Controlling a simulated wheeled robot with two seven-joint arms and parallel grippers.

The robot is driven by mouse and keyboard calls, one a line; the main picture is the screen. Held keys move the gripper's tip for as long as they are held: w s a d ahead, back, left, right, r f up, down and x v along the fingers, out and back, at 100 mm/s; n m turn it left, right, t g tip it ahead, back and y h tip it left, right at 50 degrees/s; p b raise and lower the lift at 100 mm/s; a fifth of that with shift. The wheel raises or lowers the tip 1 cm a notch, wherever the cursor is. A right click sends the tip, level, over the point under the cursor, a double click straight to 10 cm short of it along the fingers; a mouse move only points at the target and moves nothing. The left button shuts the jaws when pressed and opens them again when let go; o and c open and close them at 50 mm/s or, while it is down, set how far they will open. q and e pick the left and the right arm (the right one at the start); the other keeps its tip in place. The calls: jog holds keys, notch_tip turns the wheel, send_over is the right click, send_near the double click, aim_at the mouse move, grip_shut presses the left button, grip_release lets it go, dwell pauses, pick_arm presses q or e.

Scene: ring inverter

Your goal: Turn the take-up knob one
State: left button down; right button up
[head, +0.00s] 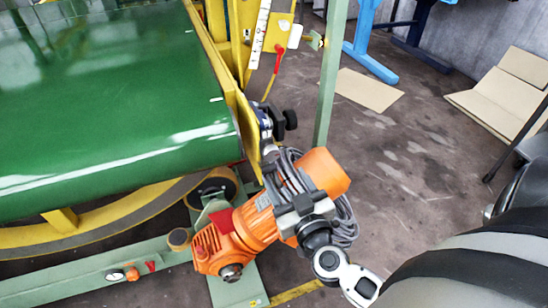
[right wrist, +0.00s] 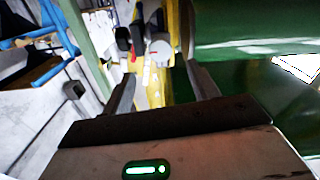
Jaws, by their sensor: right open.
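A black knob (head: 290,119) sits on a bracket at the corner of the yellow frame, beside the green belt. I take it as the take-up knob. A dark knob-like part (right wrist: 124,38) and a pale rounded part (right wrist: 160,50) show ahead in the right wrist view; I cannot tell which is the knob. My right gripper (head: 283,172) is just below the bracket, over the orange motor. In the right wrist view its two fingers (right wrist: 162,88) stand wide apart with nothing held between them. My left gripper is not in view.
The green belt (head: 110,100) fills the left. The orange motor (head: 250,226) with grey cable lies beneath my right gripper. A green post (head: 331,70) stands close right of the knob. A red-handled lever (head: 279,52) and white scale (head: 259,35) are above.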

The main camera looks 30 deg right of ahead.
aim_at(273, 156)
jog(key=x, duration=0.8)
jog(key=shift+w, duration=0.2)
jog(key=c, duration=1)
